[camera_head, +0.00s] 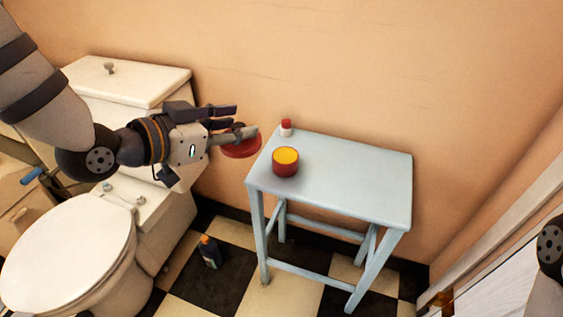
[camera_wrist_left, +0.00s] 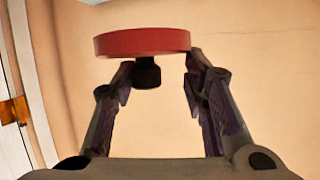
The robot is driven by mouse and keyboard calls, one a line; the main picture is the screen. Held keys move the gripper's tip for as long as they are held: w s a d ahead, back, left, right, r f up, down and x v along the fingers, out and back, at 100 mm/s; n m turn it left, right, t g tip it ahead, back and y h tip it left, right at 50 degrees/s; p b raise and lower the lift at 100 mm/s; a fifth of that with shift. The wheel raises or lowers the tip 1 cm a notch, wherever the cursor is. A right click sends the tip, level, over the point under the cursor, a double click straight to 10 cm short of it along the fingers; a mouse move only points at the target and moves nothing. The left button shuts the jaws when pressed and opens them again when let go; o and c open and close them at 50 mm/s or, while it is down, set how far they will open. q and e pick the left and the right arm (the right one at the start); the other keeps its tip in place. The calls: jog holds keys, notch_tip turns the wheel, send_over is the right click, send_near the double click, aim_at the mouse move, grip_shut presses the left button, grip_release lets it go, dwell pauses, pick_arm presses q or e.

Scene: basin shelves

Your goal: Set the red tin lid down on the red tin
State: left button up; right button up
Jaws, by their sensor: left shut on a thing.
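The red tin (camera_head: 286,168) stands upright and open on the light blue table, with yellow showing inside it. My left gripper (camera_head: 232,130) is shut on the dark knob of the red tin lid (camera_head: 240,150), left of the tin and apart from it. In the left wrist view the lid (camera_wrist_left: 142,42) is a flat red disc, with its dark knob (camera_wrist_left: 147,73) between the fingertips (camera_wrist_left: 158,75). My right gripper is not in view; only a piece of my right arm shows at the right edge.
The light blue table (camera_head: 350,180) stands against the wall, its right part clear. A small bottle with a red cap (camera_head: 286,128) stands at the table's back left corner. A white toilet (camera_head: 70,250) is at left. A dark bottle (camera_head: 210,252) stands on the checkered floor.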

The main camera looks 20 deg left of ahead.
pick_arm(q)
jog(key=a+f+b+x, duration=0.1)
jog(key=b+x, duration=0.1)
jog(key=x, duration=0.8)
jog(key=b, duration=0.2)
send_over(281, 154)
jog(key=f, duration=0.4)
jog(key=shift+s+a+f, duration=0.15)
jog(key=shift+s+f, duration=0.05)
jog(key=shift+f, duration=0.2)
jog(key=f, duration=0.4)
jog(key=shift+w, duration=0.3)
jog(key=shift+r, duration=0.15)
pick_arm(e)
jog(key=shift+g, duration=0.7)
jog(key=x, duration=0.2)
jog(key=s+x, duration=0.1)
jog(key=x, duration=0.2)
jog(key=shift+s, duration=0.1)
pick_arm(q)
jog(key=shift+f+b, duration=0.4)
jog(key=shift+f, duration=0.15)
jog(key=o, duration=0.9)
jog(key=shift+o, duration=0.2)
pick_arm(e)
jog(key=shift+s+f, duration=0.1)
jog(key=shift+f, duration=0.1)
